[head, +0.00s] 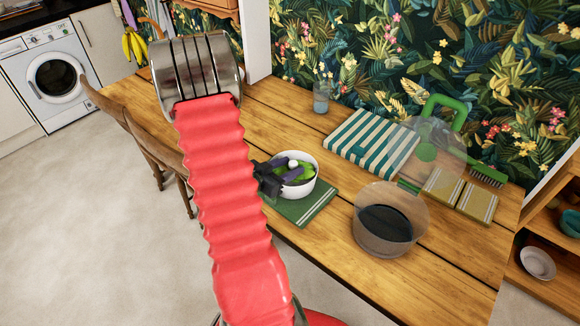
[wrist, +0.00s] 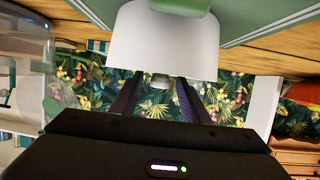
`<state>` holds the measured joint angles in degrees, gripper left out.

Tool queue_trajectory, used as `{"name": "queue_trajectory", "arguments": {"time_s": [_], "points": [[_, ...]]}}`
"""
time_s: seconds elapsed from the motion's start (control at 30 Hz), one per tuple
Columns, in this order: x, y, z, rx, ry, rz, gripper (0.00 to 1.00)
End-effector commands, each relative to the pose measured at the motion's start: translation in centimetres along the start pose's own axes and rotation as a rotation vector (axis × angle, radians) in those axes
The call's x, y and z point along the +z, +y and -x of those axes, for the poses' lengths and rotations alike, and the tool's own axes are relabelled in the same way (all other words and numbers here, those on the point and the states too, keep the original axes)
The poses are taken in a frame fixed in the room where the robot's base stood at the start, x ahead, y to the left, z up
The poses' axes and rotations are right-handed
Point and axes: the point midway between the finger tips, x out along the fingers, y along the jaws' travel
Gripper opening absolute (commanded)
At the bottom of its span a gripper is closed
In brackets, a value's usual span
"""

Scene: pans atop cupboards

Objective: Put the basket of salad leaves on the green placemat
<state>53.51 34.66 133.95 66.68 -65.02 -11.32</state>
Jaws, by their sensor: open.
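A white bowl (head: 301,190) with green leafy contents (head: 306,174) stands on the green placemat (head: 318,207), near the table's front edge. I take it for the basket of salad leaves. Its white side fills the upper middle of the wrist view (wrist: 160,45), where the picture is upside down. My gripper (head: 291,167) comes in from the left in the head view, its two dark fingers apart and reaching over the bowl. In the wrist view the fingertips (wrist: 160,82) overlap the bowl's rim. I cannot tell whether they touch it. The placemat's left part is hidden by my arm.
A clear pot (head: 372,235) with dark contents stands right of the bowl. Folded napkins (head: 478,203) and a brush (head: 488,176) are at the right. A chair (head: 150,150) stands left.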

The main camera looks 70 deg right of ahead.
Motion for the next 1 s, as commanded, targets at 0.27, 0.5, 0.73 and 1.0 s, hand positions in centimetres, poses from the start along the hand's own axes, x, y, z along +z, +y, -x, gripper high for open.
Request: {"name": "queue_trajectory", "arguments": {"time_s": [0.27, 0.5, 0.73, 1.0], "points": [[0.0, -0.1, 2.5, -0.003, 0.000, 0.000, 0.42], [0.0, -0.1, 5.9, -0.004, 0.000, 0.000, 0.42], [0.0, -0.1, 8.9, -0.003, 0.001, 0.000, 0.42], [0.0, 0.0, 11.5, -0.001, 0.000, -0.001, 0.42]]}}
